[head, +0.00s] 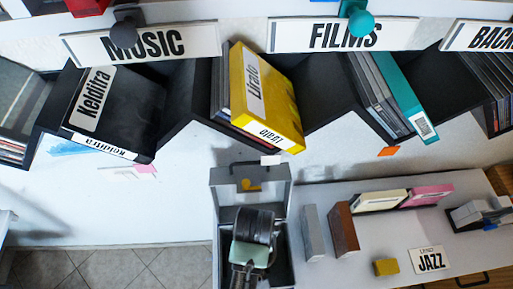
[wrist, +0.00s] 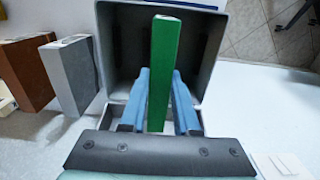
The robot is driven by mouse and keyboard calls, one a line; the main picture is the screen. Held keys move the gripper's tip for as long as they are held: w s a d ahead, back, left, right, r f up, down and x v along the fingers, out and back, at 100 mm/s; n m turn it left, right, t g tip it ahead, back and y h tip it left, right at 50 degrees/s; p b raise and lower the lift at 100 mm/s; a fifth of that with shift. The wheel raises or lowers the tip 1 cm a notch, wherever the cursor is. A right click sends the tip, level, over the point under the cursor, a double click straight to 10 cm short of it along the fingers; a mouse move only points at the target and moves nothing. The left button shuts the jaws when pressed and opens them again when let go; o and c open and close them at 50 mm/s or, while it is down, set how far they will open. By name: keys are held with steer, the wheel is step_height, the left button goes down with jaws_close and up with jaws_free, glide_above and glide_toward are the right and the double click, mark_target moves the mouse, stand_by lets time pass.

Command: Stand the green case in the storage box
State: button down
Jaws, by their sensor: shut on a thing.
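The green case (wrist: 164,70) stands out between the blue fingers of my gripper (wrist: 160,100) in the wrist view. My gripper is shut on it. The grey storage box (wrist: 108,55) lies beyond, and the case's far end overlaps the box's inside in the picture; I cannot tell whether it touches the bottom. In the head view the storage box (head: 283,190) stands at the lower middle with its lid up. My gripper (head: 250,270) is over the box's opening there, and my wrist hides the green case.
A grey case (head: 312,232) and a brown case (head: 344,230) stand right of the box. A yellow block (head: 386,267), a JAZZ card (head: 430,260) and cream and pink cases (head: 380,200) lie farther right. Slanted shelves with a yellow case (head: 262,95) hang above.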

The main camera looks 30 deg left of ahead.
steer(key=shift+w+f, duration=0.15)
steer(key=shift+f, duration=2.45)
steer(key=shift+f, duration=0.15)
steer(key=c, duration=0.7)
jaws_free()
steer(key=shift+o, duration=0.2)
step_height(320, 180, up, 12)
steer(key=shift+r, duration=0.2)
steer(key=shift+f, duration=0.1)
